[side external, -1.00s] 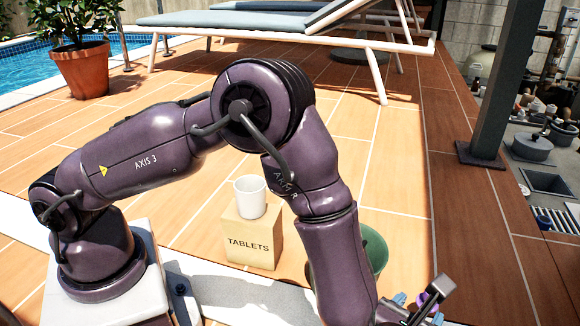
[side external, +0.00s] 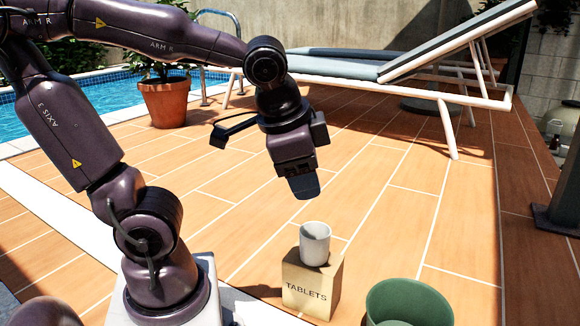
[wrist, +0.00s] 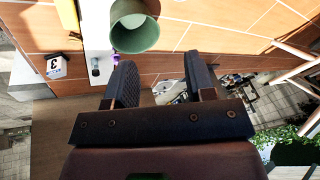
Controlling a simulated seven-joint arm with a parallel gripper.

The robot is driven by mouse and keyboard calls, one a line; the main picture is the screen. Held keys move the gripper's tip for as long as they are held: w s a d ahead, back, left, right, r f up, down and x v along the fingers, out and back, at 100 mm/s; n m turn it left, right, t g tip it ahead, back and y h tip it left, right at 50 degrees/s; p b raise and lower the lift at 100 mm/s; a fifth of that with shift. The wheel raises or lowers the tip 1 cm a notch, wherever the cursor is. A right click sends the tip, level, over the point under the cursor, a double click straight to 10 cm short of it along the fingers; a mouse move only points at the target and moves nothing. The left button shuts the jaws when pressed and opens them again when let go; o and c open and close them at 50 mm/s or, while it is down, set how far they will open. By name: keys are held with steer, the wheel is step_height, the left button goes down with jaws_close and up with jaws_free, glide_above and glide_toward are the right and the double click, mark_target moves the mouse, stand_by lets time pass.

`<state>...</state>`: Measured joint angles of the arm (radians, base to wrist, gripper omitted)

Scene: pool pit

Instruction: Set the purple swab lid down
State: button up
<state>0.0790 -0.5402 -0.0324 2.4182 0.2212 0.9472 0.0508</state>
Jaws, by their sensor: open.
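My gripper (side external: 304,187) hangs in the air above and behind the cardboard box in the side external view, pointing down. In the wrist view its two fingers (wrist: 160,76) are wide apart with nothing between them. A small purple spot (wrist: 116,58), which looks like the purple swab lid, shows past the tip of the left finger, on or beside a pale strip. It is too small to tell whether it lies flat or sits on something. I cannot see the lid in the side external view.
A white cup (side external: 315,243) stands on the box marked TABLETS (side external: 311,287). A green bucket (side external: 409,296) stands to its right. A white block marked 3 (wrist: 56,66) and a small grey thing (wrist: 95,68) are left of the fingers. A lounger (side external: 400,82) stands behind; open tiles lie between.

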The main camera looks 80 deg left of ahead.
steer(key=n, duration=0.1)
steer(key=s+r+n+t+h, duration=0.1)
steer(key=s+n, duration=0.1)
steer(key=shift+s+d+r+t+h, duration=0.2)
steer(key=shift+d+t+h, duration=0.1)
steer(key=shift+h, duration=0.1)
stand_by(0.9)
